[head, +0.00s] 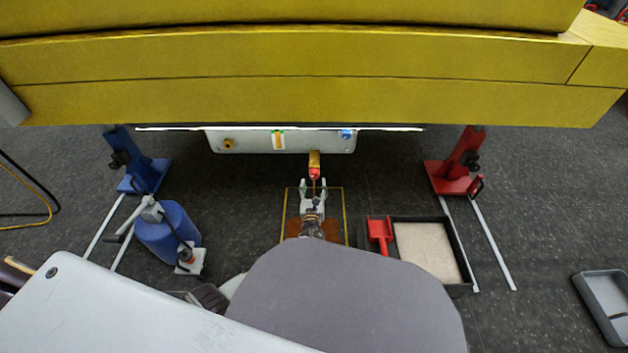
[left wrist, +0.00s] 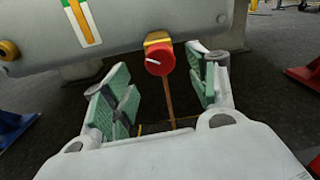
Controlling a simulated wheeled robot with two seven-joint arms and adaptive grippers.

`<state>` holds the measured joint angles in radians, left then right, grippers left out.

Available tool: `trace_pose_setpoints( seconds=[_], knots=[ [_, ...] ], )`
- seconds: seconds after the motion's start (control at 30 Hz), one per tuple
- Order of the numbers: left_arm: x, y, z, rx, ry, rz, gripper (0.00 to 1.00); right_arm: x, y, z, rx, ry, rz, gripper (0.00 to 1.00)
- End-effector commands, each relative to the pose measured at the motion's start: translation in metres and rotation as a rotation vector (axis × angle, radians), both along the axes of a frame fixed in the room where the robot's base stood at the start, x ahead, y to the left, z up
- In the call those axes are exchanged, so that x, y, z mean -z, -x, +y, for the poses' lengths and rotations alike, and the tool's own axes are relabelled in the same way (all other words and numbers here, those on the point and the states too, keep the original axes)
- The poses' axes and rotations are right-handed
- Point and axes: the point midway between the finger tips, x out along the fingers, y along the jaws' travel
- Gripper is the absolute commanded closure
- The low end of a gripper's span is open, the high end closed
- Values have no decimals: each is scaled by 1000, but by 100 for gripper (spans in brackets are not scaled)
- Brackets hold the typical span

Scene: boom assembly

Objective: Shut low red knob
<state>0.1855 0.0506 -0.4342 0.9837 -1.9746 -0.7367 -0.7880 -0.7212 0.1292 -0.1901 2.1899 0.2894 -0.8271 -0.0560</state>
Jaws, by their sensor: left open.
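The low red knob (head: 314,173) sits at the end of a yellow fitting (head: 314,158) below the pale tank (head: 255,141). In the left wrist view the red knob (left wrist: 160,59) has a white pointer mark and lies between and beyond the green-padded fingers. My left gripper (head: 313,187) is open around the line to the knob, and it also shows in the left wrist view (left wrist: 160,90). The fingers look apart from the knob. My right gripper is not in view.
A yellow beam (head: 300,100) spans overhead. A blue stand (head: 140,170) and blue cylinder (head: 168,232) are at left. A red stand (head: 455,172) and a tray of sand (head: 462,245) with a red scoop (head: 380,232) are at right. An orange-brown stained patch lies below the knob.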

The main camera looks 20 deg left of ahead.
Motion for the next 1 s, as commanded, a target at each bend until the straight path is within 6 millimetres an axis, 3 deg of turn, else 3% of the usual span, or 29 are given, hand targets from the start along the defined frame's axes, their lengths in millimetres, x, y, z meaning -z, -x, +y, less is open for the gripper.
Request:
trace_pose_setpoints(
  seconds=[0.5, 0.93, 1.0],
  knots=[
    [1, -44, 11, 0, 0, 0, 42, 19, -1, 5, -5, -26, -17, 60],
    [0, -48, 13, 0, 0, 1, 42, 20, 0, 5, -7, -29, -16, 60],
    [0, -48, 13, 0, 0, 1, 49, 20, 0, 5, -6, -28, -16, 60]
  ],
)
